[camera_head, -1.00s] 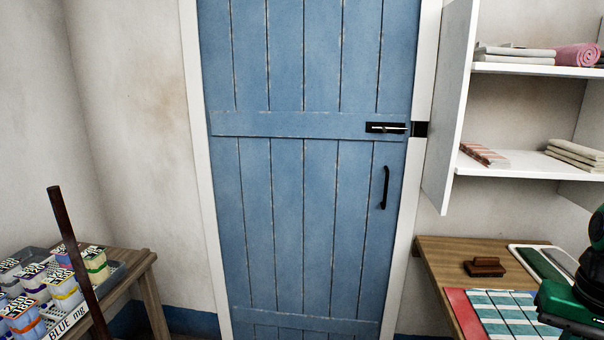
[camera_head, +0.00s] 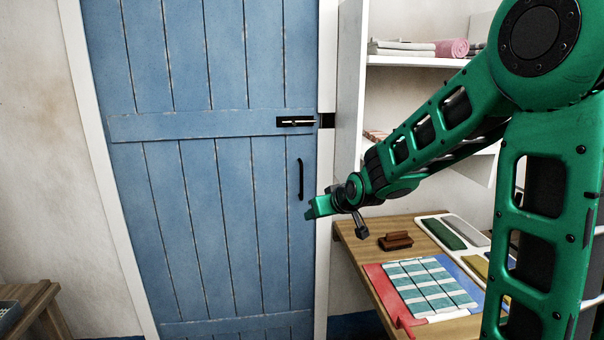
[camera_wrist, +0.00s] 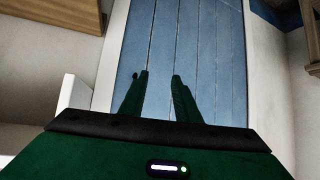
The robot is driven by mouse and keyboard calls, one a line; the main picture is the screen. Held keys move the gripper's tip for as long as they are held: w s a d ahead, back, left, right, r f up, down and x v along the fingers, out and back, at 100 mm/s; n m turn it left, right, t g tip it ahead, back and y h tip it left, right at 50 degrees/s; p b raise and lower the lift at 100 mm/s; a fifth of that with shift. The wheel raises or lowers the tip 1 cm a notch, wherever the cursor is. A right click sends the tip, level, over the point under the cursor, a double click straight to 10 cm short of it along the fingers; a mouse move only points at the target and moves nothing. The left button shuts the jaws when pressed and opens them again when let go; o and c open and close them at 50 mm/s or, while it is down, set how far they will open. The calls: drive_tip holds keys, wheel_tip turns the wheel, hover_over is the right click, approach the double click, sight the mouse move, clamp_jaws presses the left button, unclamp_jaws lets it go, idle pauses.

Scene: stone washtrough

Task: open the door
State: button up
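The blue plank door (camera_head: 190,210) stands shut in its white frame. A black pull handle (camera_head: 300,180) is upright near its right edge. Above it sits a black latch plate with a brass bolt (camera_head: 296,121); a black keeper (camera_head: 327,120) is on the frame, and I cannot tell whether the bolt reaches into it. My gripper (camera_head: 312,210) is just right of and below the handle, in front of the door's right edge. In the wrist view my gripper (camera_wrist: 160,76) has its two fingers apart and nothing between them, with the door (camera_wrist: 200,40) beyond.
A wooden table (camera_head: 355,236) right of the door holds a brown brush-like block (camera_head: 395,241), a striped cloth (camera_head: 430,287) and a tray. An open white cabinet (camera_head: 400,62) with folded cloths stands above it. A small wooden table (camera_head: 40,312) is at lower left. The floor before the door is mostly out of view.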

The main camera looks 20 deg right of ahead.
drive_tip(key=w+d+t, duration=0.1)
drive_tip(key=w+t, duration=0.3)
drive_tip(key=w, duration=0.7)
drive_tip(key=t, duration=0.4)
approach(302, 174)
drive_tip(key=shift+m, duration=0.4)
drive_tip(key=w, duration=0.7)
drive_tip(key=w+a, duration=0.1)
drive_tip(key=w, duration=0.2)
drive_tip(key=shift+w+r, duration=0.1)
drive_tip(key=shift+w, duration=0.15)
clamp_jaws()
